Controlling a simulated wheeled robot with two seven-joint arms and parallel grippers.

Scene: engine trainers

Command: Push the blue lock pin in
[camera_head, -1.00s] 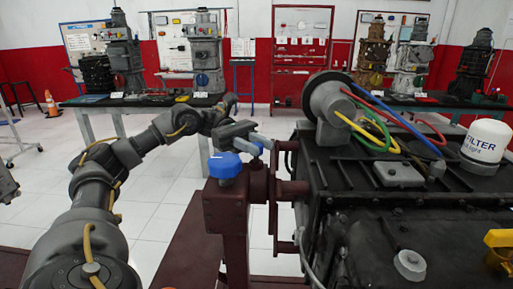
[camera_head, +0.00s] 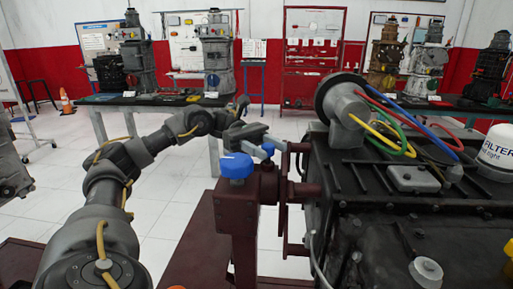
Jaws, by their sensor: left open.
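A large blue knob (camera_head: 236,166) sits on top of the dark red post of the engine stand (camera_head: 237,215). A smaller blue piece (camera_head: 268,149) shows just right of it, by my left gripper's fingers; I cannot tell which blue part is the lock pin. My left gripper (camera_head: 266,146) reaches in from the left, over and behind the large knob. It is open, and its fingers are close to the small blue piece; contact cannot be made out. The gripper partly hides what lies behind it. My right gripper is out of view.
The black engine (camera_head: 400,225) fills the right side, with coloured hoses (camera_head: 400,130) and a white filter (camera_head: 497,147) on top. A dark red bracket (camera_head: 288,200) joins the post to the engine. Workbenches with other engine parts stand behind. White floor lies open at left.

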